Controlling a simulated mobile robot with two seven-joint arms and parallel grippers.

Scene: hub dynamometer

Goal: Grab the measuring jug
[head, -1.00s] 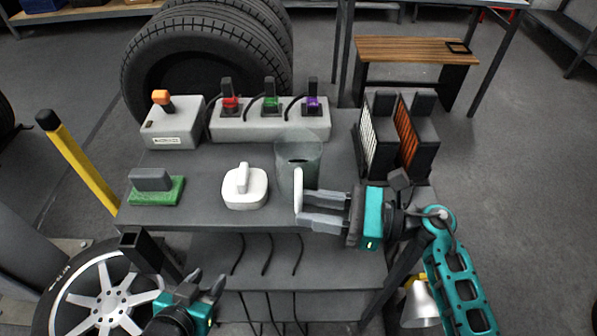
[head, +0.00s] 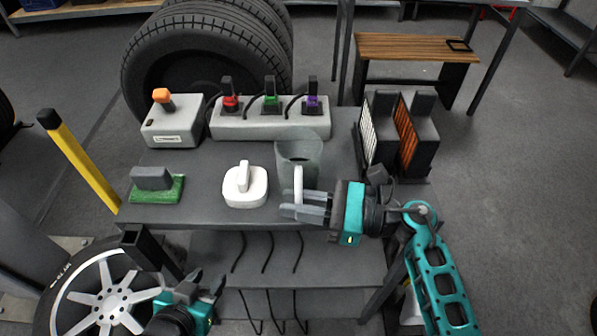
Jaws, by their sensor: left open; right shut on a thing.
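The measuring jug (head: 298,153) is a clear grey-tinted cup with a white handle (head: 298,180) facing the front. It stands upright on the dark grey bench top (head: 215,160), right of the middle. My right gripper (head: 297,205) comes in from the right at the jug's front and is shut on the handle, its fingers reaching across the handle's lower part. My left gripper (head: 205,287) is open and empty, low in front of the bench near the wheel. The jug's base is partly hidden by the handle and fingers.
A white lidded item (head: 245,190) stands just left of the jug. A green-based block (head: 157,186) lies further left. Behind are a socket strip (head: 270,125) with coloured plugs and a switch box (head: 173,128). Two filter panels (head: 400,135) stand at right.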

